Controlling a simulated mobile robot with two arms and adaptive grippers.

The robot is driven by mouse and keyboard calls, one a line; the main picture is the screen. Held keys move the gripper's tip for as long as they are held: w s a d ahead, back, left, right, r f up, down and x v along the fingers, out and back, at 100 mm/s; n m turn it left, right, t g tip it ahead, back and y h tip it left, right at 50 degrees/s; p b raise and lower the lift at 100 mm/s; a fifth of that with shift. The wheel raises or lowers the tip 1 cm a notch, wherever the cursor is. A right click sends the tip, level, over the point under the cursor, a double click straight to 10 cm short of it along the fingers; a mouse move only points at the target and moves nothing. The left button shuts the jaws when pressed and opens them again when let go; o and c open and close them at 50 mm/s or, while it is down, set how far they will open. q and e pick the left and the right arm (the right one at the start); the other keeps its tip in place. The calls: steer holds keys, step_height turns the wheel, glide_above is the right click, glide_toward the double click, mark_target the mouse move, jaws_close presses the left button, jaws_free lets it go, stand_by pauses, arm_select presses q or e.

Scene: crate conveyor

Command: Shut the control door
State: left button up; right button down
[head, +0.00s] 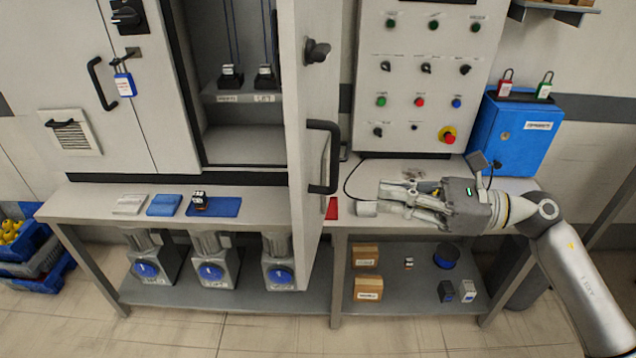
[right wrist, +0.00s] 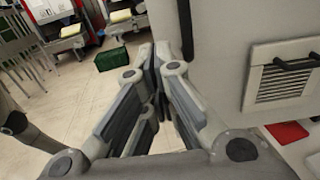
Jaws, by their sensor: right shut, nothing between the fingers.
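The control door (head: 309,115) stands wide open, swung out from the cabinet toward me and seen nearly edge-on in the head view. It carries a black bar handle (head: 323,157) and a dark knob (head: 317,50). In the right wrist view a pale panel with a vent, apparently the door's outer face (right wrist: 222,70), is to the right of the fingers. My right gripper (head: 385,198) is shut and empty, above the bench to the right of the door and apart from it; its fingers show in the right wrist view (right wrist: 156,68). My left gripper is not in view.
The open cabinet bay (head: 232,142) has a shelf with two dark devices. The bench (head: 265,190) holds cloths and a small block on a blue mat (head: 226,208). Floor in front is clear.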

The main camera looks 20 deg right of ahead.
mark_target(303, 185)
steer(key=p+x, duration=0.1)
steer(key=x, duration=0.2)
steer(key=p+x, duration=0.2)
steer(key=x, duration=0.1)
steer(key=p+x, duration=0.1)
steer(key=x, duration=0.3)
steer(key=shift+w+r, duration=0.1)
steer(key=shift+r, duration=0.15)
steer(key=shift+w+a+f+p, duration=0.1)
steer(key=shift+w+a+p, duration=0.05)
steer(key=shift+a+p, duration=0.2)
steer(key=shift+w+a+f+p, duration=0.15)
steer(key=shift+w+a+p, duration=0.05)
steer(key=shift+a, duration=0.25)
steer(key=shift+w+a, duration=0.1)
